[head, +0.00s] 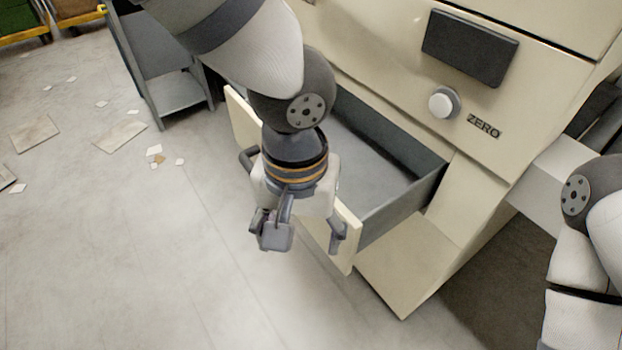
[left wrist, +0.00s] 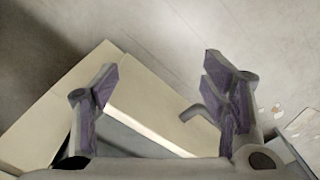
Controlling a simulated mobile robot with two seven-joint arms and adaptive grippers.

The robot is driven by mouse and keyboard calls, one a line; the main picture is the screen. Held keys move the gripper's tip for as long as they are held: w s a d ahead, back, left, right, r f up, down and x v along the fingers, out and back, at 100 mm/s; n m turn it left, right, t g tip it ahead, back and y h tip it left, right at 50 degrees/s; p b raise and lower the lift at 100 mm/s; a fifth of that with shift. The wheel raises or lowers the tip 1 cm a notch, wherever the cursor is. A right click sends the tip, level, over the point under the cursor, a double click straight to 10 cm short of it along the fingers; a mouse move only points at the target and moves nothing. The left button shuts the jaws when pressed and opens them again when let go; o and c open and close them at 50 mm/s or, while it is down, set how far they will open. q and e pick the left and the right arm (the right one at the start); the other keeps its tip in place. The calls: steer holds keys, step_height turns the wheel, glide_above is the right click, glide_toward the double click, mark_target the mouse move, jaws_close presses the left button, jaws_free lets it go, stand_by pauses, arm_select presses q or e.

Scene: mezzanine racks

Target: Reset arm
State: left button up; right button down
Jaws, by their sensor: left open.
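My left gripper (head: 303,238) is open and empty, pointing down just in front of the open drawer's cream front panel (head: 345,243). It also shows in the left wrist view (left wrist: 160,82), with its two fingers spread apart. The drawer's front panel (left wrist: 145,110) and its grey handle (left wrist: 203,112) lie beyond the fingers there; I cannot tell whether they touch. In the head view, part of the handle (head: 248,161) shows left of the gripper, and the rest is hidden behind it. My right arm is at the right edge; its gripper is out of view.
The cream cabinet (head: 400,262) has a white knob (head: 442,103), a dark panel (head: 470,48) and a "ZERO" label (head: 484,127). The drawer's grey inside (head: 375,165) looks empty where visible. A grey metal unit (head: 180,92) stands behind. Floor is mostly clear at left, with scattered scraps (head: 154,151).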

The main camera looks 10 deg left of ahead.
arm_select(q)
steer(key=s+a+f+g+h+p, duration=0.1)
steer(key=s+a+f+g+h, duration=0.15)
steer(key=s+f, duration=0.85)
steer(key=s+a+f+y, duration=0.1)
steer(key=s+a+f, duration=0.3)
steer(key=s+a, duration=0.2)
steer(key=s+a+f+y+p, duration=0.1)
steer(key=s+a+f, duration=0.4)
steer(key=s+a, duration=0.2)
steer(key=shift+s+f, duration=0.15)
steer(key=shift+s, duration=0.6)
arm_select(e)
steer(key=shift+w+r+t, duration=0.5)
steer(key=shift+w+r, duration=0.75)
arm_select(q)
steer(key=shift+d+y, duration=0.1)
steer(key=shift+y, duration=0.15)
